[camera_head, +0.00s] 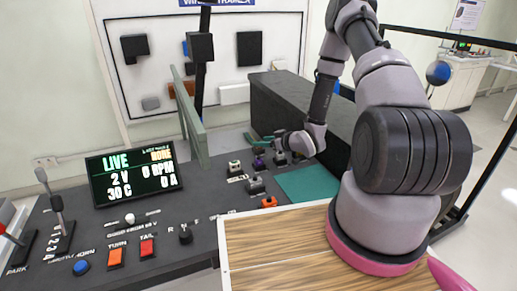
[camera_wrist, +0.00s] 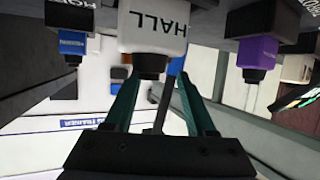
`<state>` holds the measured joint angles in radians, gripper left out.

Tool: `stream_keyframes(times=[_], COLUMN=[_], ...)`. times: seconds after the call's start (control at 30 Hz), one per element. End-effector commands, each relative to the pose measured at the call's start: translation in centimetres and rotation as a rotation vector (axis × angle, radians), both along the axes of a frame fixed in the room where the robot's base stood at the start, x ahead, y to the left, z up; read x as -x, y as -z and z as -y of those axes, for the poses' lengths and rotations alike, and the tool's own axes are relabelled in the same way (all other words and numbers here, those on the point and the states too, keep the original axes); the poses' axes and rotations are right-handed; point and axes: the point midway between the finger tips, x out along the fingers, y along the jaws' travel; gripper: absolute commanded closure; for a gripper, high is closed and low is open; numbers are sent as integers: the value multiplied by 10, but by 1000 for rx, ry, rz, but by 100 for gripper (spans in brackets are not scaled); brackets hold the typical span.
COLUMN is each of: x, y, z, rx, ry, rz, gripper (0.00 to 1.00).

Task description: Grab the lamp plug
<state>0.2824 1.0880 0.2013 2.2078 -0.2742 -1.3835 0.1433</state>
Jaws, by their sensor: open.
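My gripper (camera_wrist: 157,82) is open, with its two green fingers apart. In the wrist view a white plug (camera_wrist: 152,30) marked HALL, upside down, has its black lower end and cable between or just beyond the fingertips; I cannot tell if they touch. A purple plug (camera_wrist: 257,53) is to the right, and a blue plug (camera_wrist: 72,42) is to the left, its label unclear. I can read no lamp label on any plug. In the head view my gripper (camera_head: 258,141) is above the far side of the console, beyond a purple plug (camera_head: 258,161).
An orange plug (camera_head: 269,202) and a grey-black one (camera_head: 256,186) stand nearer on the console. A teal mat (camera_head: 307,183) lies to the right. A long dark box (camera_head: 305,110) stands behind. A lit display (camera_head: 131,174) and an upright panel (camera_head: 193,115) are to the left.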

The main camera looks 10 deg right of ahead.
Motion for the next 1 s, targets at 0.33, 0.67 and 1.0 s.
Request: stream_keyframes(times=[0.33, 0.67, 1.0], x=[-30, -30, -29], y=[17, 17, 17], z=[-19, -18, -18], rx=[0, 0, 1], ry=[-1, -1, 0], rz=[0, 0, -1], gripper=[44, 98, 100])
